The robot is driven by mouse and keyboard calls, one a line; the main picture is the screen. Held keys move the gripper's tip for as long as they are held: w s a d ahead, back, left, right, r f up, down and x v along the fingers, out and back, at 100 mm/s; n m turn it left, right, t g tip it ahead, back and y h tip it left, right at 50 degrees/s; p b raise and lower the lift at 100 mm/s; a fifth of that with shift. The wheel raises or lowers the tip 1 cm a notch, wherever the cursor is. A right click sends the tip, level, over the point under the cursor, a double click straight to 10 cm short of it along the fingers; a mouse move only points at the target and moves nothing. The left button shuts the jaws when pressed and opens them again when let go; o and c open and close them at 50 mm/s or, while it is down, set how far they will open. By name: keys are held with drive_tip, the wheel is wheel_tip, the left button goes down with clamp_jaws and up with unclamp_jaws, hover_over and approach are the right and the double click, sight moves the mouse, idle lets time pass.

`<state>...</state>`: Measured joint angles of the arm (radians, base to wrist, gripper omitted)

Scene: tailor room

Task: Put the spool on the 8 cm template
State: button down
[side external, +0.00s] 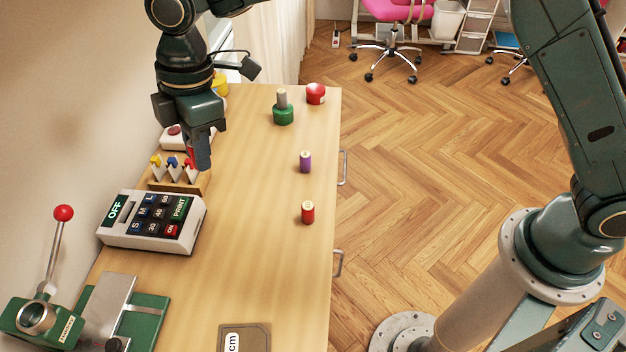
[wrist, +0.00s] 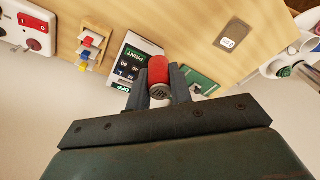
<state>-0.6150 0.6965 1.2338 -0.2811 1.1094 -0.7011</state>
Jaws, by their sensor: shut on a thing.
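My gripper (side external: 203,157) is above the back-left part of the table in the side view. In the wrist view its two fingers (wrist: 160,88) are shut on a red spool (wrist: 158,70), with a grey marked end facing the camera. In the side view the fingers largely hide this spool. A grey-brown template (side external: 255,338) with a white "cm" label lies at the bottom edge of the side view, cut off there, so its number is hidden. The template also shows in the wrist view (wrist: 238,28), with its surface bare. The held spool is well apart from it.
A purple spool (side external: 305,162) and another red spool (side external: 307,213) stand near the table's right edge. A keypad box (side external: 150,222), a small rack (side external: 180,183) and a lever press (side external: 100,310) line the left side. The table's middle is clear.

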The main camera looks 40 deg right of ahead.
drive_tip(key=s+a+n, duration=0.2)
drive_tip(key=s+a, duration=0.4)
drive_tip(key=s, duration=0.5)
drive_tip(key=n, duration=0.2)
hover_over(241, 351)
drive_tip(key=shift+d+r+g, duration=0.2)
drive_tip(key=shift+d+g, duration=0.1)
drive_tip(key=shift+f, duration=0.1)
wheel_tip(241, 351, down, 20)
drive_tip(key=shift+w+r, duration=0.1)
drive_tip(key=c, duration=1.3)
unclamp_jaws()
drive_tip(key=shift+o, duration=0.2)
